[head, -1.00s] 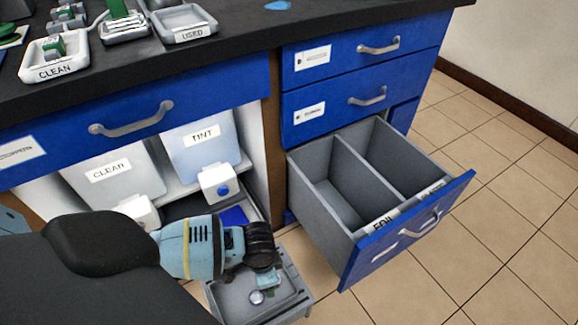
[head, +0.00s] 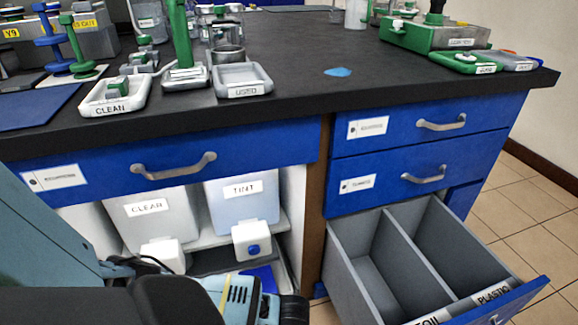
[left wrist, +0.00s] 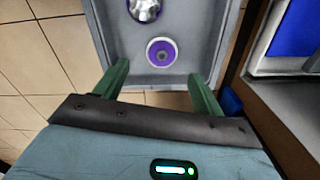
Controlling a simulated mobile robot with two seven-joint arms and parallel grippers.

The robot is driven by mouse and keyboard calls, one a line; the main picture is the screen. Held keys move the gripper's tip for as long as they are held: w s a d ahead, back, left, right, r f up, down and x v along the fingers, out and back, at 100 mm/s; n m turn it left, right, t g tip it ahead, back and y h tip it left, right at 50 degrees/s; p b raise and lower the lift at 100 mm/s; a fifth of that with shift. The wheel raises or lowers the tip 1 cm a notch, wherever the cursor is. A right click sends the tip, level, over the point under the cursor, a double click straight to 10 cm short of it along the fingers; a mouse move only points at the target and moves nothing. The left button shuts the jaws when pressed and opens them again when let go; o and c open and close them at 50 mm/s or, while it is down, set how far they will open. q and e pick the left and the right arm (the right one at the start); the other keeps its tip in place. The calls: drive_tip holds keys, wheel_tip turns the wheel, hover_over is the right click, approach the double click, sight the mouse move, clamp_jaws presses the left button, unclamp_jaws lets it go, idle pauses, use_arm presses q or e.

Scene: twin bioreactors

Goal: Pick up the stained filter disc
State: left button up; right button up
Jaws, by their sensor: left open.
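A small round disc (left wrist: 162,52) with a purple ring and a pale rim lies in a grey tray (left wrist: 192,25) in the left wrist view. It looks like the stained filter disc. My left gripper (left wrist: 160,88) is open, its two green fingers apart on either side below the disc in the picture, with nothing between them. In the head view only part of my left arm (head: 240,300) shows at the bottom edge; its fingertips and the disc are out of that view. My right gripper is not in view.
A shiny round metal piece (left wrist: 145,8) lies in the same tray. An open drawer (head: 395,250) with grey compartments juts out at the right. The black bench top (head: 300,95) carries a CLEAN tray (head: 90,108), a USED tray (head: 243,90) and green-capped equipment.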

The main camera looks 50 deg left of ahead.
use_arm(q)
drive_tip(key=f+b, duration=0.2)
drive_tip(key=f, duration=0.1)
drive_tip(key=f+b, duration=0.1)
drive_tip(key=f, duration=0.1)
drive_tip(key=shift+s+a, duration=0.25)
drive_tip(key=shift+a, duration=0.05)
drive_tip(key=shift+r, duration=0.2)
drive_tip(key=shift+c, duration=0.7)
drive_tip(key=c, duration=0.9)
